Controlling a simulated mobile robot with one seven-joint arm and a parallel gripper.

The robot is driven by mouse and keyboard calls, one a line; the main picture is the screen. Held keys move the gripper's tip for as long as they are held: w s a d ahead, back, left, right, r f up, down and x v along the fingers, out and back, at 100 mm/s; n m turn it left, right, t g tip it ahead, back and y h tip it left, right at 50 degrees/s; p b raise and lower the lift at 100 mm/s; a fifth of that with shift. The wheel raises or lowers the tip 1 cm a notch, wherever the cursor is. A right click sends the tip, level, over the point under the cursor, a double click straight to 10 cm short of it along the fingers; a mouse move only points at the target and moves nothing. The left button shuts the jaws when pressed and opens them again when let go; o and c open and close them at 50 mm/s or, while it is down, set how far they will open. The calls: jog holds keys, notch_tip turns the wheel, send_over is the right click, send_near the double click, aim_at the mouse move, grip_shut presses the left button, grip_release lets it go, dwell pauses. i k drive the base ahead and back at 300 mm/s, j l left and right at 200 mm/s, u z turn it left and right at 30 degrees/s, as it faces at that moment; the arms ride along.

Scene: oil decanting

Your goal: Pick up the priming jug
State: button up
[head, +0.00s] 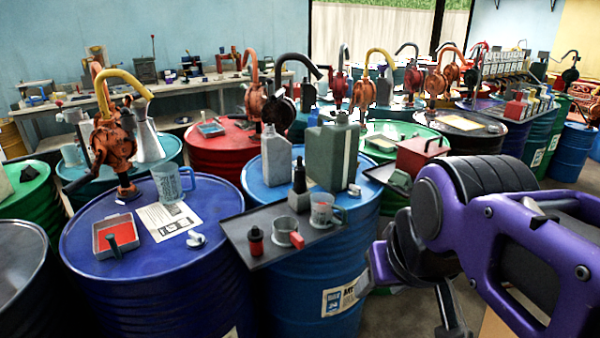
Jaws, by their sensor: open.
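Two clear jugs could be the priming jug; I cannot tell which one it is. A larger clear jug (172,183) with markings and a handle on its right stands upright on the dark blue drum (95,235), next to a printed sheet. A smaller clear jug (322,209) with a handle stands on the grey tray (240,237) over the lighter blue drum (300,285). My gripper (410,308) is at the lower right, open, apart from both jugs and to the right of the tray. Its far side is partly hidden by my purple arm.
A rusty hand pump (112,145) rises at the back of the dark blue drum, close to the larger jug. A red-lined tray (115,235) lies in front. A grey-green can (332,155), a grey bottle (276,155) and a dark bottle (299,178) stand behind the smaller jug. Drums crowd the background.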

aim_at(321, 204)
jog(key=i+l+u, duration=0.15)
jog(key=l+u, duration=0.15)
jog(key=u, duration=0.15)
jog(key=i+l+u, duration=0.15)
jog(key=l+u, duration=0.15)
jog(key=u, duration=0.15)
